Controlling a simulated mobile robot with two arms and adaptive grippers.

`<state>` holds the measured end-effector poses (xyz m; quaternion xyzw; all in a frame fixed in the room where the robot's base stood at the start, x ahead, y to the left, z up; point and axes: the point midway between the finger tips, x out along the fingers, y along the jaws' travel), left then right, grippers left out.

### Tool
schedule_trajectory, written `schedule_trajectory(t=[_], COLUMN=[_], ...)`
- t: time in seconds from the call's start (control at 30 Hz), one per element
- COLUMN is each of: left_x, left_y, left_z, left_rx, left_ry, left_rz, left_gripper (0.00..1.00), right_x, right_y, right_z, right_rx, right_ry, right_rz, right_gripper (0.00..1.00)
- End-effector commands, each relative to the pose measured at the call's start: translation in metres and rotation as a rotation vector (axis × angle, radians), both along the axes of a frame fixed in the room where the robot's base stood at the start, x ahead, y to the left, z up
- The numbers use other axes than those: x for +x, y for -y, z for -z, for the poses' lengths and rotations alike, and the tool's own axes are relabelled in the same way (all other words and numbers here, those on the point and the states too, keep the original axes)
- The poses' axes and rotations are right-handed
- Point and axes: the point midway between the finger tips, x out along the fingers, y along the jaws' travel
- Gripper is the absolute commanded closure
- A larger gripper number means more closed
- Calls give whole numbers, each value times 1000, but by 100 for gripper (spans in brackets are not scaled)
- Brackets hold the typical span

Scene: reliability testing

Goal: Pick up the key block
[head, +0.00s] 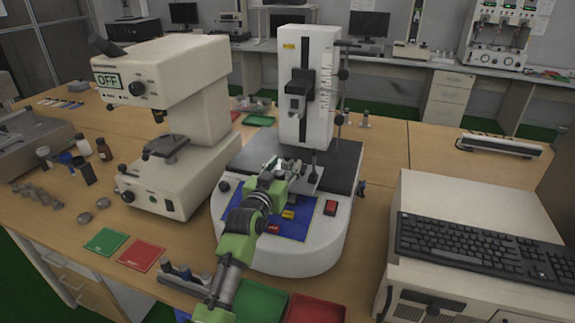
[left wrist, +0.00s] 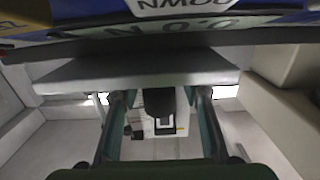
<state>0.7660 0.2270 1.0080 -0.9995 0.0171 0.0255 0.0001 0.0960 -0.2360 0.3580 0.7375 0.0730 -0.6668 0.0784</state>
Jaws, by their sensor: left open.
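My left gripper (head: 287,169) reaches over the front of the white testing machine (head: 309,75), close to its platform. In the left wrist view its two fingers stand wide apart (left wrist: 160,97), with no object clearly held between them. That view looks upside down, and the machine's black clamp (left wrist: 160,103) shows in the gap, farther off. I cannot make out a key block for sure; the gripper and arm cover part of the platform. The blue control panel (head: 306,230) with a yellow and a red button lies below the gripper. My right gripper is not in view.
A cream microscope-like machine (head: 165,70) stands at the left. A keyboard (head: 480,247) lies on a beige case (head: 455,195) at the right. Green (head: 258,303) and red (head: 315,310) trays lie at the front edge. The machine's column rises behind the gripper.

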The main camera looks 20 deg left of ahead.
Motion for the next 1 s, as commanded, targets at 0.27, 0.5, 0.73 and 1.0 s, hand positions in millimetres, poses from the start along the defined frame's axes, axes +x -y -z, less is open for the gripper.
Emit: schedule_trajectory(t=[0.27, 0.5, 0.73, 1.0], left_x=[13, 12, 12, 13], left_y=[0, 0, 0, 0], left_z=[1, 1, 0, -4], left_rx=[1, 1, 1, 1], left_ry=[0, 0, 2, 4], left_rz=[-1, -1, -1, -1], left_gripper=[58, 79, 100, 100], right_x=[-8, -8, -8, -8], right_y=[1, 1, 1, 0], right_z=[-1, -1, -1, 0], right_rx=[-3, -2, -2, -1], right_ry=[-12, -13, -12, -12], right_rz=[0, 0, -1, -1], right_gripper=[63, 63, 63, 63])
